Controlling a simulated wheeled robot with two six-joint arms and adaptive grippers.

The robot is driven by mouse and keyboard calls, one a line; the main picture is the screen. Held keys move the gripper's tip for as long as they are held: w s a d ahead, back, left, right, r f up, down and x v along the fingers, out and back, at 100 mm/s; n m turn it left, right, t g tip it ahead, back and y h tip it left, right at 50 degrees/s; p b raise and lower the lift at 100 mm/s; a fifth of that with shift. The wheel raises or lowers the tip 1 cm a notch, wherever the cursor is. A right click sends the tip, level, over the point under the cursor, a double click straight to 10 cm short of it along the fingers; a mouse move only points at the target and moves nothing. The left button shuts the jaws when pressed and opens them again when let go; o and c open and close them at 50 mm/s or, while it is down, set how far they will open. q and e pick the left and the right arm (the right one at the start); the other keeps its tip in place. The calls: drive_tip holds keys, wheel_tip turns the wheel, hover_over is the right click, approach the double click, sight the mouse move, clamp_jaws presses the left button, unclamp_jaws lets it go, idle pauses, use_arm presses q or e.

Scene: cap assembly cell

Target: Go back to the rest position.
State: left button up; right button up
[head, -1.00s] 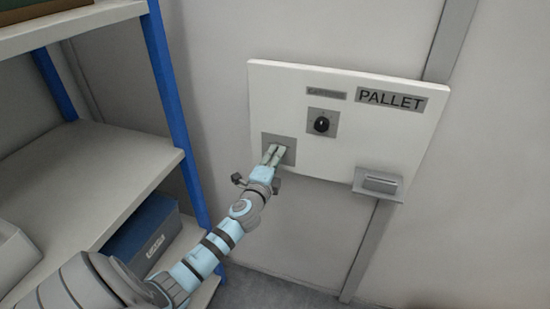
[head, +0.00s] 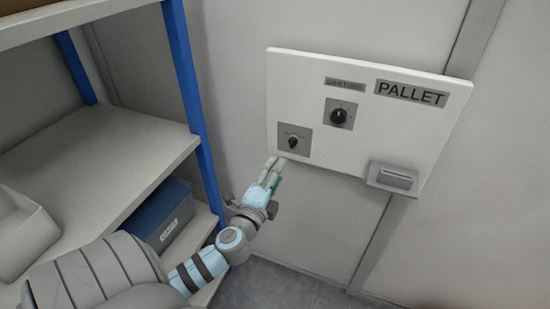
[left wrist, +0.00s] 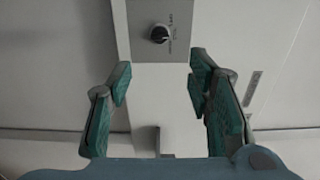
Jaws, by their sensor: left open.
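My left gripper (head: 270,174) is open and empty, just below the lower left corner of the white panel on the wall. In the left wrist view its two green-padded fingers (left wrist: 158,85) stand apart with nothing between them. The lower left knob (head: 292,142) on its grey plate shows clear of the fingers, and it also shows in the left wrist view (left wrist: 159,34), beyond the fingertips. The white panel (head: 330,155) also carries a second knob (head: 339,116) higher up and a PALLET label (head: 410,93). My right gripper is out of view.
A shelf with a blue post (head: 195,110) stands close on the left. A blue bin (head: 160,222) sits on its low shelf and a pale bin (head: 22,235) on the middle one. A grey holder (head: 393,177) juts from the panel's lower right. The wall below the panel is clear.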

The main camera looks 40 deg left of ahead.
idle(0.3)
use_arm(q)
drive_tip(key=shift+d, duration=0.1)
drive_tip(key=s+a+f+n+g+h, duration=0.1)
drive_tip(key=s+f+n+g, duration=0.2)
drive_tip(key=f, duration=0.7)
drive_tip(key=s+f+n+g+h, duration=0.1)
drive_tip(key=s+f+n+g, duration=0.3)
drive_tip(key=f, duration=0.7)
drive_tip(key=s+a+f+g, duration=0.1)
drive_tip(key=s+f, duration=0.4)
drive_tip(key=f, duration=0.5)
drive_tip(key=s+d+f+n+g+h, duration=0.1)
drive_tip(key=s+d+f, duration=0.3)
drive_tip(key=s, duration=0.5)
drive_tip(key=s+d+f+n+g+h, duration=0.1)
drive_tip(key=s+d+f+n+g, duration=0.2)
drive_tip(key=s+f, duration=0.4)
drive_tip(key=s+d+f+n+g+h, duration=0.1)
drive_tip(key=s+d+f+n+g, duration=0.2)
drive_tip(key=s, duration=0.7)
wheel_tip(320, 180, down, 3)
drive_tip(key=shift+s+d+g, duration=0.3)
drive_tip(key=shift+d+g, duration=0.1)
drive_tip(key=shift+d, duration=0.8)
